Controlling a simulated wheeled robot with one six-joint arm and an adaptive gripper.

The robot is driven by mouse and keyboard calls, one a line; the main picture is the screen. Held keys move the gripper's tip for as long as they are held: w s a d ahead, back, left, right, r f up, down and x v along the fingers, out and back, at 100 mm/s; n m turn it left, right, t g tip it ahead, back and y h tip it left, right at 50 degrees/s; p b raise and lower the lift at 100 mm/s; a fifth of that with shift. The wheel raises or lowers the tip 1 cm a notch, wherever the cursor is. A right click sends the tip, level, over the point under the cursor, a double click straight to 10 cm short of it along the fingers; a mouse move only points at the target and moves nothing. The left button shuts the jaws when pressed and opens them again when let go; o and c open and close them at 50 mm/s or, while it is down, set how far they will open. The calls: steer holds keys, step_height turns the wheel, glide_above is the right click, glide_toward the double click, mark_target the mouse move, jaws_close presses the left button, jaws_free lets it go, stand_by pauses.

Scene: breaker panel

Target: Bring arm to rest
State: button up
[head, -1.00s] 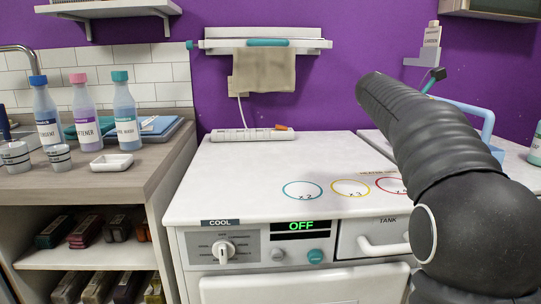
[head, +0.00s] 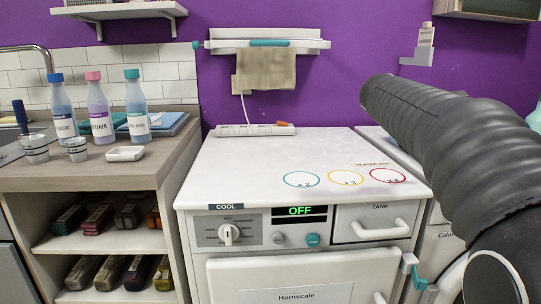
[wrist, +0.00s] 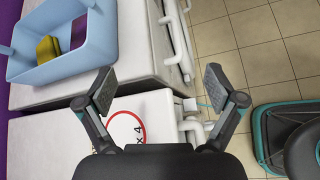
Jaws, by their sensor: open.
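My arm (head: 450,150) fills the right side of the head view, its dark ribbed links rising toward the upper left. My gripper is not visible in the head view. In the wrist view my gripper (wrist: 160,88) is open, with two dark fingers spread wide and nothing between them. It hangs above the right part of the white machine top, near a red ring (wrist: 127,127) marked x4.
The white machine (head: 250,165) has a dial (head: 229,234), a display reading OFF and a tank drawer (head: 372,224). A blue basket (wrist: 62,50) holding a yellow item stands on the neighbouring surface. Bottles (head: 100,105) stand on the left counter. Tiled floor (wrist: 265,35) lies beyond the machine front.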

steer(key=s+a+f+m+t+y, duration=0.3)
steer(key=s+a+f+m+y, duration=0.7)
steer(key=s+a+f+m, duration=0.5)
steer(key=s+a+f, duration=0.6)
steer(key=s+f, duration=0.1)
steer(key=s, duration=0.2)
